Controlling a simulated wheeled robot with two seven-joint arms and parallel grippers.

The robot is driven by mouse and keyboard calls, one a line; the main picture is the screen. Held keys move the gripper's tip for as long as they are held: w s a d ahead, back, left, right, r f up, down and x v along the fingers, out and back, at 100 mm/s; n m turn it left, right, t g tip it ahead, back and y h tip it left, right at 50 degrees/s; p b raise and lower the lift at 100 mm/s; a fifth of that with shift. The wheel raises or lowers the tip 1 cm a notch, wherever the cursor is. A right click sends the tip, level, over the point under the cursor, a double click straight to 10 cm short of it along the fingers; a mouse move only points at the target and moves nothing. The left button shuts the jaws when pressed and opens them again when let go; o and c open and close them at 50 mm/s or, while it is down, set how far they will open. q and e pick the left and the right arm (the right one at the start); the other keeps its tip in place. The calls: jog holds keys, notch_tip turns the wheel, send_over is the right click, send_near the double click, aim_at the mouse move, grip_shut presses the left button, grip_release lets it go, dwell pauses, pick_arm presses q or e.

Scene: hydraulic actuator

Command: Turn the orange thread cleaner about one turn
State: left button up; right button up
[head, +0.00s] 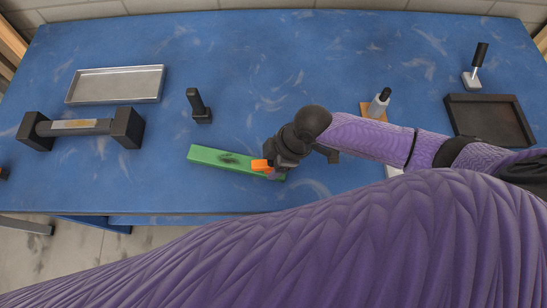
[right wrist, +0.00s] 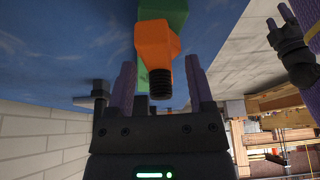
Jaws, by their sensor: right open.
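The orange thread cleaner (head: 261,165) is at the right part of a green block (head: 213,156) on the blue table. In the right wrist view the orange piece (right wrist: 154,42) is large, with a dark threaded end (right wrist: 160,78) pointing toward my gripper's palm. My right gripper (head: 272,158) is open; its two fingers (right wrist: 160,75) stand on either side of the threaded end, with gaps visible. In the head view the gripper and wrist partly cover the block's right end. My left gripper (right wrist: 283,38) shows at the right wrist view's right edge, away from the cleaner; its jaws are unclear.
A dark cylinder on two blocks (head: 123,127), a metal tray (head: 115,84) and a black upright part (head: 198,105) stand left. A bottle (head: 379,103), a dark tray (head: 488,120) and a black-handled tool (head: 476,66) are right. The back middle of the table (head: 270,50) is clear.

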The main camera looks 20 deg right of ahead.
jog(key=c, duration=0.7)
grip_shut()
jog(key=m+p, duration=0.1)
jog(key=p, duration=0.2)
jog(key=shift+s+r+m+t, duration=0.1)
jog(key=shift+r+m+t, duration=0.2)
jog(key=shift+r, duration=0.1)
jog(key=shift+f+m+p, duration=0.1)
jog(key=shift+m+p, duration=0.2)
jog(key=shift+m, duration=0.1)
jog(key=shift+f, duration=0.15)
pick_arm(q)
jog(key=r, duration=0.1)
jog(key=d+r, duration=0.1)
jog(key=r, duration=0.1)
jog(key=shift+w+r, duration=0.2)
jog(key=shift+r, duration=0.05)
pick_arm(e)
jog(key=shift+f, duration=0.15)
jog(key=o, duration=0.5)
grip_release()
jog(key=shift+o, duration=1)
pick_arm(q)
jog(key=shift+a, duration=0.35)
